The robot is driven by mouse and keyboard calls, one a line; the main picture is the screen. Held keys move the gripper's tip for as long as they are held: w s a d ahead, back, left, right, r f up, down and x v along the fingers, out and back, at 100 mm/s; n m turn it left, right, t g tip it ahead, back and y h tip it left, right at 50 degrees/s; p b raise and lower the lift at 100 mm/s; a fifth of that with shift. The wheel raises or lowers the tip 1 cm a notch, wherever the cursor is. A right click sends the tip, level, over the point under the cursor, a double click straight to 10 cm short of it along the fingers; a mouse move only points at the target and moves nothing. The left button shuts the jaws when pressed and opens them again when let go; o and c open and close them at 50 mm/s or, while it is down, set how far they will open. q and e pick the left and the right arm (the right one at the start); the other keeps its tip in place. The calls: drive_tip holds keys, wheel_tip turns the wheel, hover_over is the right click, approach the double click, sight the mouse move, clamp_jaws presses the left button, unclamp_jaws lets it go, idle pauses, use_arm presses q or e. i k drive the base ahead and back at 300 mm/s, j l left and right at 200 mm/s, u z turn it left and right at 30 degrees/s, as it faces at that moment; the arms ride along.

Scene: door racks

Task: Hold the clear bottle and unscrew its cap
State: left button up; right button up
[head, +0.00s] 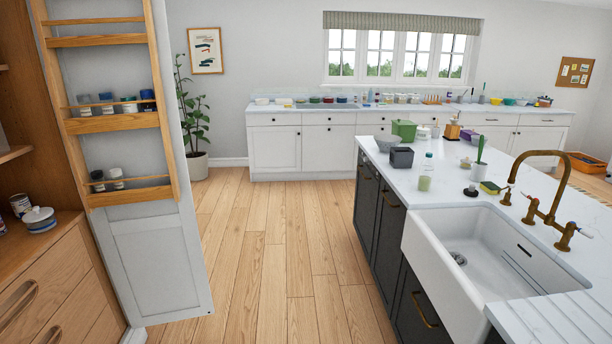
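A clear bottle (427,168) appears to stand upright on the white island counter, behind the sink. Other bottles stand in the door rack and on the far counter, too small to make out well. Neither of my grippers is in view.
The island counter (375,149) also bears a dark grey box (401,157), a green bin (404,130) and a black stopper (471,191). A white sink (510,255) with a brass tap (539,198) is at right. An open door with racks (150,250) stands left. The wooden floor (290,230) between is clear.

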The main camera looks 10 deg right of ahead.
sight(426, 166)
drive_tip(key=i+z, duration=0.2)
drive_tip(key=i, duration=0.45)
drive_tip(key=i+j+z, duration=0.2)
drive_tip(key=i, duration=0.4)
drive_tip(key=i+j+z, duration=0.2)
drive_tip(key=i, duration=0.45)
drive_tip(key=l, duration=0.1)
